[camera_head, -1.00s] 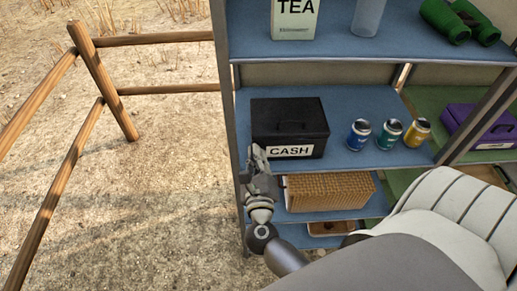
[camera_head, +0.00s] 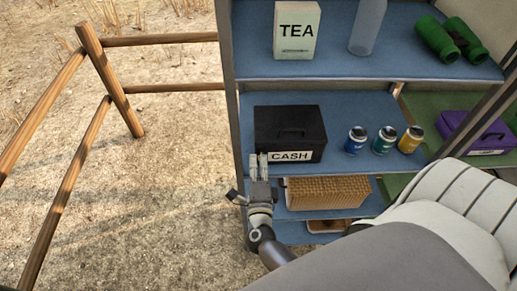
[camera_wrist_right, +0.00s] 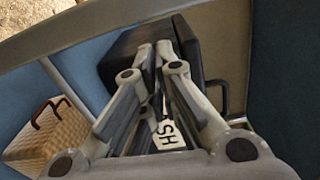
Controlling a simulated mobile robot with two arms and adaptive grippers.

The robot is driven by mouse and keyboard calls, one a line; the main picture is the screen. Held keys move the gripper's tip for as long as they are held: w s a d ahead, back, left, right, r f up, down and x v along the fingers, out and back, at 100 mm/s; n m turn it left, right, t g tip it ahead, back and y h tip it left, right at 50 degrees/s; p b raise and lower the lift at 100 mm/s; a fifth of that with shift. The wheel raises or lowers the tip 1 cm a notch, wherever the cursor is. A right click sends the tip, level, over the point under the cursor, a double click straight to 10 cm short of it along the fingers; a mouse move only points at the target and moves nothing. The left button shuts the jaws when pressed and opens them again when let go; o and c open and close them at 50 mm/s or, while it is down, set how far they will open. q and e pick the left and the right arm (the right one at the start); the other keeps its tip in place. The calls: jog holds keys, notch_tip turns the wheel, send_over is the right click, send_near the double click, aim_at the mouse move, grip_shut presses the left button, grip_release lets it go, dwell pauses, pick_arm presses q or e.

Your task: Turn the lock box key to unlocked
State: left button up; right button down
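The lock box is a black box (camera_head: 290,124) with a handle on its lid and a white CASH label. It stands at the left of the blue middle shelf. It also shows in the right wrist view (camera_wrist_right: 208,50), behind my fingers. My right gripper (camera_head: 259,158) is at the box's front left, beside the label. In the right wrist view its fingers (camera_wrist_right: 157,50) point at the box with a narrow gap between the tips. No key can be made out; the fingers may hide it. My left gripper is not in view.
A blue can (camera_head: 355,140), a green can (camera_head: 383,140) and a yellow can (camera_head: 410,140) stand right of the box. A wicker basket (camera_head: 328,191) is on the shelf below. A purple box (camera_head: 475,131) is further right. Open ground lies left of the shelves.

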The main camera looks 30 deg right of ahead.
jog(key=shift+f+n, duration=0.1)
jog(key=shift+n, duration=0.4)
